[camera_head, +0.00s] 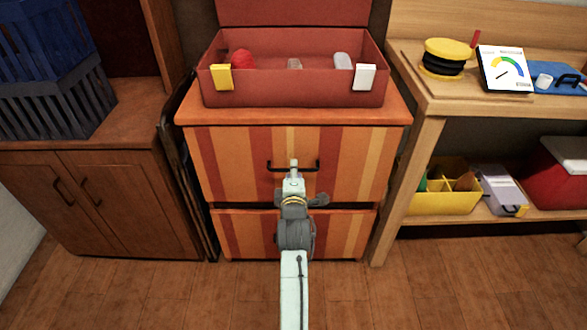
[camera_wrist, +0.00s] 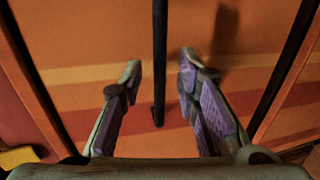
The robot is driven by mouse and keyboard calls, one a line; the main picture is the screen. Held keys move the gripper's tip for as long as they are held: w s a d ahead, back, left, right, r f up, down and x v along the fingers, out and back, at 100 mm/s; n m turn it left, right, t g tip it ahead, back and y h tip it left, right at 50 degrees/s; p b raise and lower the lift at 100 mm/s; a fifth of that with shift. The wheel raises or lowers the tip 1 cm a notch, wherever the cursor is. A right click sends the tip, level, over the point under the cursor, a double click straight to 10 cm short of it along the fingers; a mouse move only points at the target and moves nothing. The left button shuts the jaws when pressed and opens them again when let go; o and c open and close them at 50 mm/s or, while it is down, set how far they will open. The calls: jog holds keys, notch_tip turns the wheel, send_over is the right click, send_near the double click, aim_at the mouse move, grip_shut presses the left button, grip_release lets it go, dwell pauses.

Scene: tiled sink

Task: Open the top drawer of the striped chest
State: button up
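The striped chest (camera_head: 190,115) stands in the middle, with orange, red and yellow stripes. Its top drawer (camera_head: 230,160) looks shut and has a dark bar handle (camera_head: 311,168) at its centre. The same handle (camera_wrist: 160,55) runs upright through the wrist view. My gripper (camera_head: 294,168) is at the handle, pointing at the drawer front. In the wrist view my gripper (camera_wrist: 160,75) is open, with one finger on each side of the bar and a gap on both sides. In the head view my gripper hides the middle of the handle.
An open red toolbox (camera_head: 290,92) stands on the chest. A lower drawer (camera_head: 345,232) is below the top one. A brown cabinet (camera_head: 120,200) with a blue crate (camera_head: 55,110) stands left. A wooden workbench (camera_head: 425,95) stands right. The floor before the chest is clear.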

jog(key=shift+w+f, duration=0.15)
jog(key=shift+w, duration=0.65)
jog(key=shift+c, duration=0.3)
grip_shut()
